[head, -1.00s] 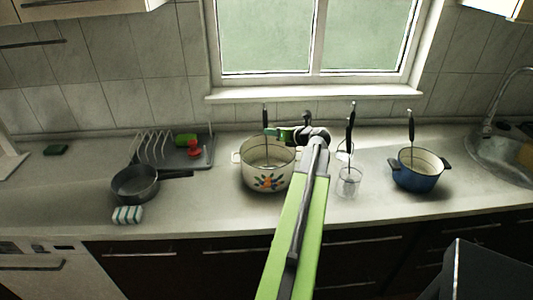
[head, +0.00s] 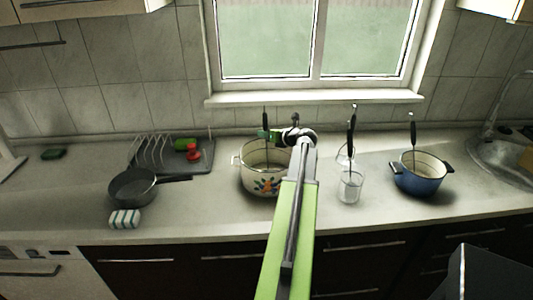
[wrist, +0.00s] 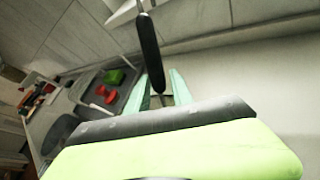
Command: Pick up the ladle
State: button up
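The white enamel pot (head: 262,183) with a flower pattern stands on the counter below the window. A ladle (head: 265,118) with an upright black handle stands in it; its lower end is hidden inside the pot. My gripper (head: 267,136) is over the pot, at the ladle's handle, partly hidden by my arm. In the wrist view the ladle's black handle (wrist: 149,45) shows between the two pale green fingers of my gripper (wrist: 162,76). The fingers are apart, with a gap beside the handle.
To the right are a clear utensil jar (head: 350,188) and a blue pot (head: 420,182) with another black-handled utensil. To the left are a dark pan (head: 130,188), a striped sponge (head: 124,218) and a dish rack (head: 200,160). The front counter is mostly free.

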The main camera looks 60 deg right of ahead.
grip_shut()
jog(key=shift+r, duration=0.1)
